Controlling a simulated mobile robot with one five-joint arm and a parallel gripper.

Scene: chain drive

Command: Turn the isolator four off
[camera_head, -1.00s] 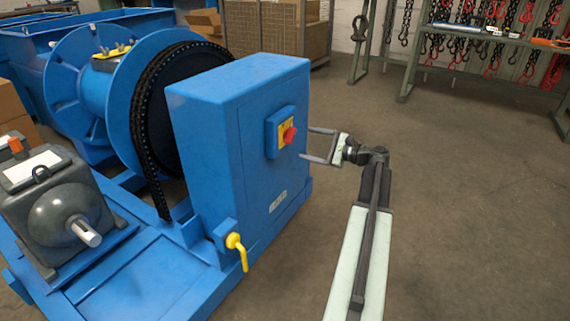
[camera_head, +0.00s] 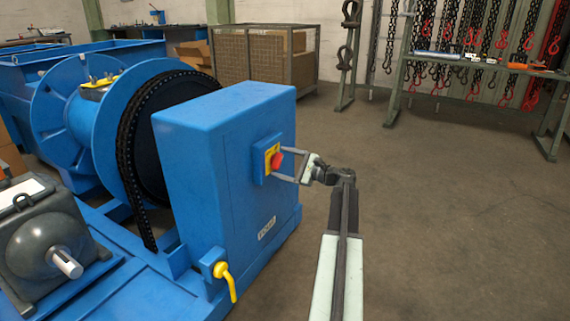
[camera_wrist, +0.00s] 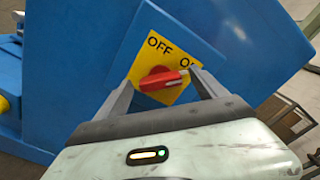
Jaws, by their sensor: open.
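The isolator is a red rotary knob (camera_head: 277,160) on a yellow plate (camera_wrist: 148,42), fixed to the side of a blue cabinet (camera_head: 215,180). In the wrist view the plate reads OFF at its upper middle and ON at its right, partly covered by a finger. The red knob (camera_wrist: 158,79) lies roughly level there, its pale-marked end to the right, towards ON. My gripper (camera_head: 279,164) is at the switch with its jaws open. In the wrist view my gripper (camera_wrist: 163,80) has one finger on each side of the knob; I cannot tell whether they touch it.
A yellow lever (camera_head: 228,280) hangs low at the cabinet's corner. A grey gearbox (camera_head: 48,235) stands at the left. Open floor lies at the right, before a rack of chains (camera_head: 480,60).

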